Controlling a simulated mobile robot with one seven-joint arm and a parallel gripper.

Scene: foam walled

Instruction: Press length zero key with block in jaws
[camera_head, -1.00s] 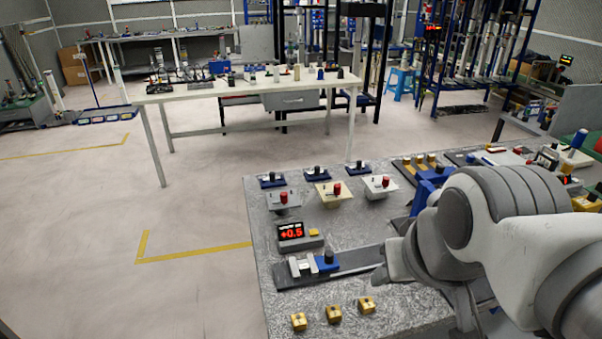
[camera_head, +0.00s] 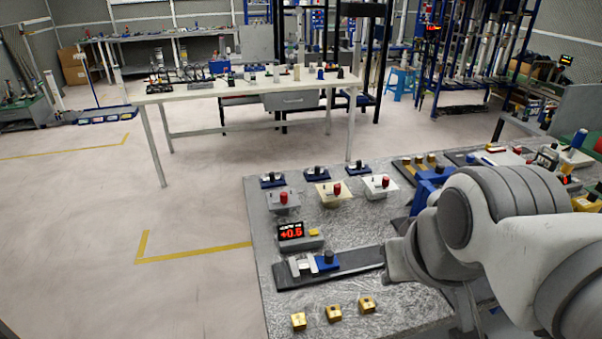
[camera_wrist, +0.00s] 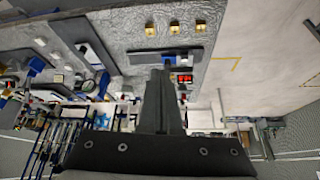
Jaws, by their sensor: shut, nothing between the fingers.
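The length gauge's display (camera_head: 291,231) shows a red +0.5 on the grey bench. Its small yellow key (camera_head: 313,232) is just right of the screen. In front, a dark rail (camera_head: 350,263) carries pale grey jaws (camera_head: 300,266) and a blue slider (camera_head: 327,262). A pale piece seems to sit between the jaws, but its edges are unclear. The wrist view shows my gripper (camera_wrist: 161,75) shut and empty, its fingers overlapping the view near the rail and the lit display (camera_wrist: 184,78). In the head view my arm hides the fingertips and the rail's right end.
Several brass blocks (camera_head: 333,313) stand along the bench's near edge. Pale plates with red knobs (camera_head: 334,193) and blue fixtures (camera_head: 316,173) stand behind the gauge. More devices crowd the bench at right.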

